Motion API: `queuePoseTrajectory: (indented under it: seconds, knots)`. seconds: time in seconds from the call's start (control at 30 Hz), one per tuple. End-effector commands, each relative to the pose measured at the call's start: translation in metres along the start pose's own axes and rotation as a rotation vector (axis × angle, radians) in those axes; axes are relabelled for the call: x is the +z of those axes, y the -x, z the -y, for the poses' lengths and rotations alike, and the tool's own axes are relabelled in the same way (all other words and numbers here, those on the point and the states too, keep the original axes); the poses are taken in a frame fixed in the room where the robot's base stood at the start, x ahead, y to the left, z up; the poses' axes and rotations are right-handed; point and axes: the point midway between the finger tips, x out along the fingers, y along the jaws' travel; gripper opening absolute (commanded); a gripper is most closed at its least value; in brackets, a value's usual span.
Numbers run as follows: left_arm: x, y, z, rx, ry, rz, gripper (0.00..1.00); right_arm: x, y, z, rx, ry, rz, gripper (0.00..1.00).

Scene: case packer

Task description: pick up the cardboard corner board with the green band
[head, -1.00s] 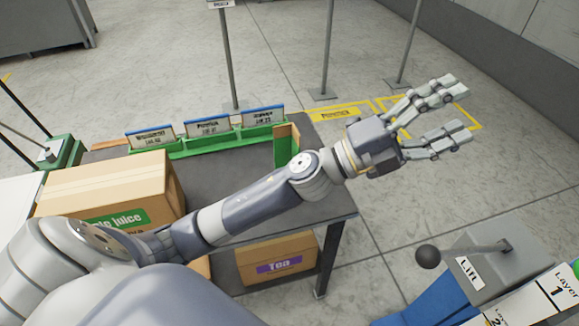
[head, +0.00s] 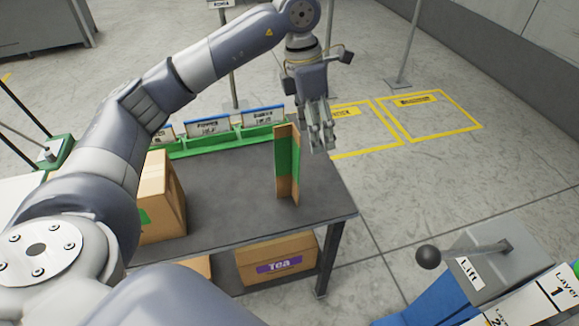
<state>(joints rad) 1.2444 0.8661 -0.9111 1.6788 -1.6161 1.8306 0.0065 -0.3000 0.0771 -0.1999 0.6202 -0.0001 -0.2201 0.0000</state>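The cardboard corner board (head: 288,178) stands upright on the dark table near its right end. It is brown with a green band (head: 287,155) around its middle. My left gripper (head: 320,148) hangs with its fingers pointing down, just right of the board's upper part in the picture. It appears empty and apart from the board. Its fingers look open, though they are seen nearly edge-on. My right gripper is not in view.
The dark table (head: 235,208) has free room left of the board. A green rack (head: 210,146) with label cards stands behind. A juice carton (head: 165,205) is partly hidden by my arm. A Tea carton (head: 275,262) sits below; a Lift lever (head: 428,257) is at right.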

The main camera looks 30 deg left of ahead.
Motion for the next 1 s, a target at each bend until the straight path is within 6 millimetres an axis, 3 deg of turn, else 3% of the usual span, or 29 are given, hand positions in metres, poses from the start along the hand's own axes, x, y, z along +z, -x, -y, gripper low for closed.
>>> queuePoseTrajectory:
  seconds: [0.1, 0.27, 0.53, 1.0]
  knots:
    - [-0.027, 0.023, -0.027, 0.088, 0.053, -0.094, 0.65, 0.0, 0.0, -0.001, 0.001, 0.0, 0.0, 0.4]
    - [-0.045, 0.034, -0.041, 0.132, 0.088, -0.153, 0.65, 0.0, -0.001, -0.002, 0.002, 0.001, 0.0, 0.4]
    - [-0.051, 0.006, -0.044, 0.132, 0.089, -0.16, 0.65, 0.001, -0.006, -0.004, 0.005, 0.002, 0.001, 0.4]
    - [-0.058, -0.036, -0.054, 0.13, 0.089, -0.161, 0.65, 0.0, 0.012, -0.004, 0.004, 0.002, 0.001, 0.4]
